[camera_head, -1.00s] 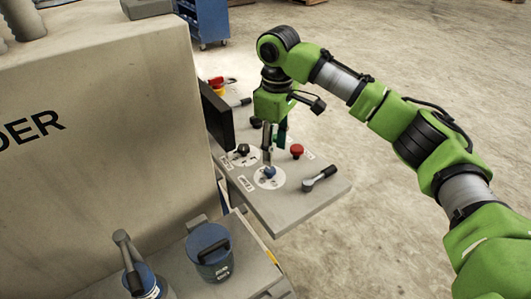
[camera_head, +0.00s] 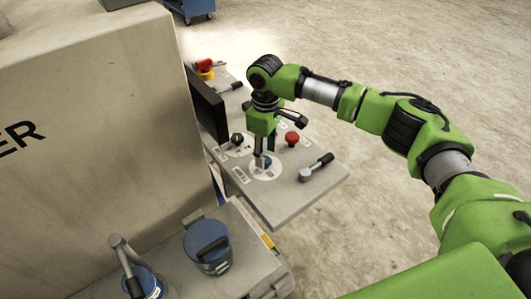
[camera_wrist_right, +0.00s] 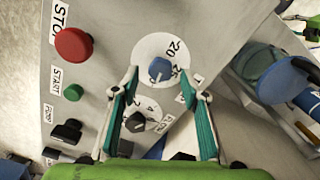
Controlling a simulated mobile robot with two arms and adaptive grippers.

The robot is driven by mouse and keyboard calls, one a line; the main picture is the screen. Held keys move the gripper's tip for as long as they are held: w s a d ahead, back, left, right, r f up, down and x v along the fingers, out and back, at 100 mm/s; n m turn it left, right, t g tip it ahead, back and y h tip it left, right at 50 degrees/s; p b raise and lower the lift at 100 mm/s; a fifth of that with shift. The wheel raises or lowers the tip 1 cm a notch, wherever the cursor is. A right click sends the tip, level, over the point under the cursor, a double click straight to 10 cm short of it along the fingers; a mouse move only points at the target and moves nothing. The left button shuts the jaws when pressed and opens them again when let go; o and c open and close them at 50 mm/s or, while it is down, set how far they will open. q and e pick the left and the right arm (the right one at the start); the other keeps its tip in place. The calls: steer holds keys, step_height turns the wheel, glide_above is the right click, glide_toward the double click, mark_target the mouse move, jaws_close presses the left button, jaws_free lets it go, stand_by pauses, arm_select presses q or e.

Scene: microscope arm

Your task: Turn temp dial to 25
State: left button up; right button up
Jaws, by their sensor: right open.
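The temp dial seems to be the blue knob (camera_head: 266,161) on a white round scale on the sloping grey control panel (camera_head: 300,197). In the right wrist view the blue knob (camera_wrist_right: 160,69) has a pale pointer mark, and the numbers 20 and 25 show on its scale (camera_wrist_right: 148,45). My right gripper (camera_head: 264,152) points down over the knob. In the right wrist view its two green-padded fingers (camera_wrist_right: 158,74) are spread apart, with the knob between their tips. No grip on the knob shows. My left gripper is not in view.
Close by are a black knob (camera_wrist_right: 135,122), a red stop button (camera_wrist_right: 73,44), a green start button (camera_wrist_right: 73,92) and a black-handled lever (camera_head: 317,167). A dark screen (camera_head: 207,106) stands left of the knobs. A blue lidded canister (camera_head: 207,244) stands in front.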

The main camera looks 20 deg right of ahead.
steer(key=shift+f, duration=0.95)
steer(key=c, duration=1.1)
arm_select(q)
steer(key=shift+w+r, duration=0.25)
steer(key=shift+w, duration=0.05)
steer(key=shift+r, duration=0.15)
